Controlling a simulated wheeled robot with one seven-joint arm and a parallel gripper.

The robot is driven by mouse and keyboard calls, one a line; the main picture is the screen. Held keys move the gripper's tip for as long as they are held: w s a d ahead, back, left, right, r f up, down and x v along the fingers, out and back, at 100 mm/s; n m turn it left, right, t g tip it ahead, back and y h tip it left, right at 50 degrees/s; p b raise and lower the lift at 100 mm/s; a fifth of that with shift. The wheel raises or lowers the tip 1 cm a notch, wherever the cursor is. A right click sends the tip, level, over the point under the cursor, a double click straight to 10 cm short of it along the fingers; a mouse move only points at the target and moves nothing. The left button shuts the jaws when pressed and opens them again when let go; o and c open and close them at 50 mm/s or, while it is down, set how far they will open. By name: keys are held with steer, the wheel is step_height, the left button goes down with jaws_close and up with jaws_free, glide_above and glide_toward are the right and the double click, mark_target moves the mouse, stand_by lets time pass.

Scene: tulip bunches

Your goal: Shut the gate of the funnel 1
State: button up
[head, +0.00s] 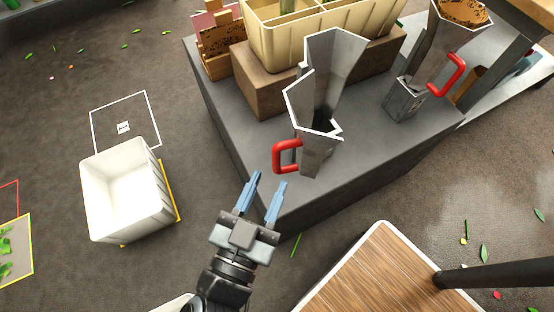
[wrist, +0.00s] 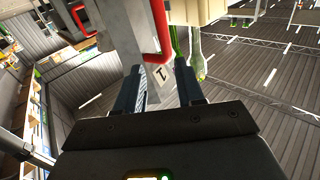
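The grey metal funnel 1 (head: 318,148) stands at the near corner of the grey table, with a white-edged open top. A red handle (head: 287,156) sticks out from its lower left side. I cannot tell the gate's position. My gripper (head: 269,184) is open and empty, its blue fingers spread just below the handle in the head view and apart from it.
A second funnel (head: 405,98) with a red handle stands to the right on the grey table (head: 375,140). A cream planter (head: 262,40) sits on a wooden block behind. A white bin (head: 125,190) is on the floor at left; a wooden-topped table (head: 375,270) is at front right.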

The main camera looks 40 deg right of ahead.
mark_target(275, 158)
steer(key=x, duration=0.5)
steer(key=f+x, duration=0.1)
steer(key=x, duration=0.1)
steer(key=shift+w+d+b, duration=0.1)
steer(key=shift+w+b, duration=0.25)
steer(key=shift+w, duration=0.15)
jaws_close()
stand_by(0.3)
